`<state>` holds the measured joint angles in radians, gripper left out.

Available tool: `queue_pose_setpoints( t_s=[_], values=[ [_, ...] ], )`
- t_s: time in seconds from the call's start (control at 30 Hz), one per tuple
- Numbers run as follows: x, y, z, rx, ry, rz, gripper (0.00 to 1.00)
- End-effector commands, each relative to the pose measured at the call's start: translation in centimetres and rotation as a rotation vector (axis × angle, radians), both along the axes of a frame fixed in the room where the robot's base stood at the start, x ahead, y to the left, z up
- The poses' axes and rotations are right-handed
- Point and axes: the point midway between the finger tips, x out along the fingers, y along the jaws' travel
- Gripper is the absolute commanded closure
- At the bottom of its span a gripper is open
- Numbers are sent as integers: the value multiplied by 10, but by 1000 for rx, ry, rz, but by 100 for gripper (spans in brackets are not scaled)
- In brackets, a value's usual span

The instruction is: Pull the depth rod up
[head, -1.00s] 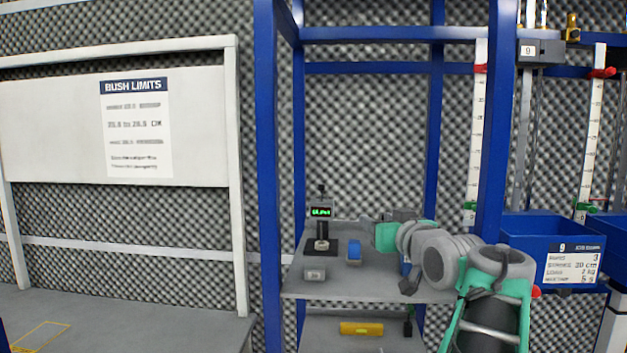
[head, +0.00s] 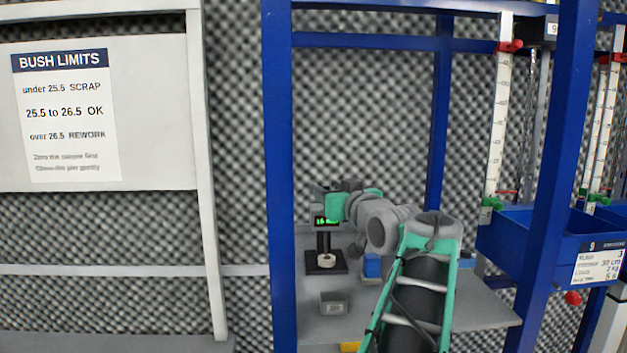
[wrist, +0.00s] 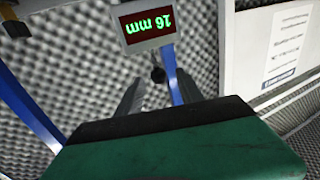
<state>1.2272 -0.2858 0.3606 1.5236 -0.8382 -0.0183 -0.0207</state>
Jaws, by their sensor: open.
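The depth gauge is a black stand (head: 325,242) on the grey shelf, with a green-lit display (head: 326,221). The display (wrist: 150,22) appears upside down in the wrist view and reads 16 mm. A small dark knob (wrist: 157,74), seemingly the rod's top, shows just beyond and between my fingertips. My gripper (wrist: 157,88) is open, its two grey fingers spread, and I see no contact with the knob. In the head view my gripper (head: 319,190) is at the gauge's top and hides the rod there. A pale ring-shaped bush (head: 327,260) sits on the gauge base.
A small grey block (head: 334,303) lies on the shelf (head: 465,310) in front of the gauge. A blue object (head: 372,266) stands right of it, partly behind my arm. Blue posts (head: 278,180) frame the shelf; a blue bin (head: 590,245) is at right.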

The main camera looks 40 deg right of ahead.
Motion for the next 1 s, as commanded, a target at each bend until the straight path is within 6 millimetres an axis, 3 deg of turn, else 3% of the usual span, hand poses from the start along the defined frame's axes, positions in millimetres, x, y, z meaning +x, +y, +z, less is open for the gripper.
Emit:
queue_pose_setpoints(
  t_s=[0.2, 0.57, 1.0],
  values=[
    [38, -15, 3, 2, 0, 3, 56],
    [47, -17, 0, 0, 0, 3, 56],
    [47, -17, 0, 0, 0, 3, 92]
  ],
)
